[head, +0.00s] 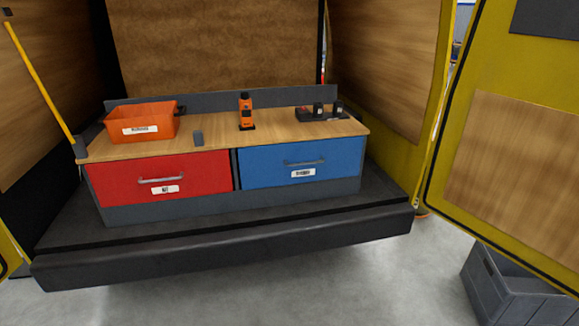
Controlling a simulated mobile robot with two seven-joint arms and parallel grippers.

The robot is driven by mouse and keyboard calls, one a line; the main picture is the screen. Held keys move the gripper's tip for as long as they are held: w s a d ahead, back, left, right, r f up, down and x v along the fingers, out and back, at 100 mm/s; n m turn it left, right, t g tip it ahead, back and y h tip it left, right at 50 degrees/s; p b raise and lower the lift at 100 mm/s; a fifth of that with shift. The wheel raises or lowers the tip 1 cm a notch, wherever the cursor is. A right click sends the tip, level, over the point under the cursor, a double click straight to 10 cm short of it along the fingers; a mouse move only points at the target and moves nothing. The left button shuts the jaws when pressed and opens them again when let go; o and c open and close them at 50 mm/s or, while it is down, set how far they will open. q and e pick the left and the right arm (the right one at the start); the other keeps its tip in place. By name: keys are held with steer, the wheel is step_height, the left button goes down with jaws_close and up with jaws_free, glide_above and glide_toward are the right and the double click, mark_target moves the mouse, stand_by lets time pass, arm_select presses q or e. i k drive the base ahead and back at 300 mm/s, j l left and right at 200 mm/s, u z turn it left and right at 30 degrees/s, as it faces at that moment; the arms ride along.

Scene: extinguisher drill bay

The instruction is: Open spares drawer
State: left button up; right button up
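Two closed drawers sit side by side under a wooden worktop (225,132) in the back of a yellow van. The red drawer (205,178) is on the left, with a grey bar handle (161,181) and a small white label. The label lettering is too small to read surely, so I cannot tell for certain which is the spares drawer. Neither of my grippers shows in the head view.
Open yellow doors (470,75) flank the bay. A black bumper (225,250) fronts it; a grey crate (510,290) stands right.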

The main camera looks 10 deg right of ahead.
mark_target(279, 164)
steer(key=i+l+z, duration=0.55)
steer(key=i, duration=0.4)
steer(key=i+l+z, duration=0.25)
steer(key=i, duration=0.3)
steer(key=i+z, duration=0.25)
steer(key=i, duration=0.25)
